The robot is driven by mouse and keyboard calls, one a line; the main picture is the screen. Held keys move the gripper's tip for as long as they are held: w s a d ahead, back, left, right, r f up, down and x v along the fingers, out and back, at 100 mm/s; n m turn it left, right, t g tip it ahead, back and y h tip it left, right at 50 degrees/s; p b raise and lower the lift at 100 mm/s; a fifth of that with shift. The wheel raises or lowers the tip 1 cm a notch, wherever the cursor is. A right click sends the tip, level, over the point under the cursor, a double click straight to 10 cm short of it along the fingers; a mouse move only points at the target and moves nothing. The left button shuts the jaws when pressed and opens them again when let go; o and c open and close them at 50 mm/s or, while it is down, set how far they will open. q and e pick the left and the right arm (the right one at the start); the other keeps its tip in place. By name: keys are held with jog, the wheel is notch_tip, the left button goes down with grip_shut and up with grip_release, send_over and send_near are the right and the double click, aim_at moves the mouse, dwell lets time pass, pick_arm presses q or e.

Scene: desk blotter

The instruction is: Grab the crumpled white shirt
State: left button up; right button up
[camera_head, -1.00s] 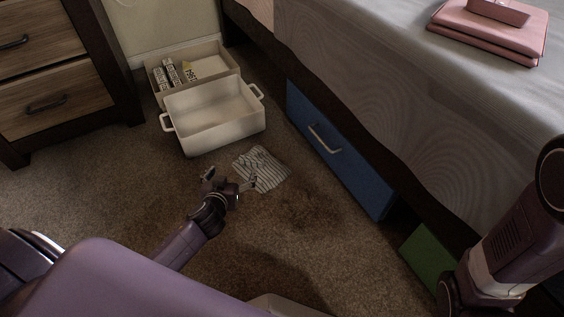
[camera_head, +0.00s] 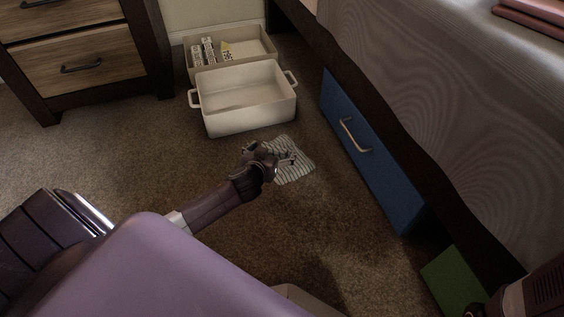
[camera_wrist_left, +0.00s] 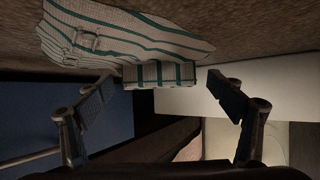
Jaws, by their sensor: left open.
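A crumpled white shirt with dark green stripes (camera_head: 294,170) lies on the carpet in front of the white bin. In the left wrist view the shirt (camera_wrist_left: 125,42) fills the upper left and reaches down between the fingers. My left gripper (camera_head: 271,152) is open, at the shirt's upper left edge, and hides part of it in the head view. In the left wrist view the open fingers (camera_wrist_left: 165,98) stand apart with nothing clamped between them; I cannot tell whether they touch the cloth.
The white bin (camera_head: 248,118) with two handles stands just beyond the shirt, with a box of small packets (camera_head: 262,44) behind it. A blue drawer (camera_head: 375,170) under the bed is at right, a wooden dresser (camera_head: 95,80) at left. Carpet nearer me is open.

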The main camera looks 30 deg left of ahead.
pick_arm(q)
jog(key=shift+w+a+f, duration=0.1)
jog(key=shift+w+f, duration=0.15)
jog(key=shift+w, duration=0.15)
jog(key=shift+c, duration=0.4)
jog(key=c, duration=1.3)
jog(key=shift+r, duration=0.1)
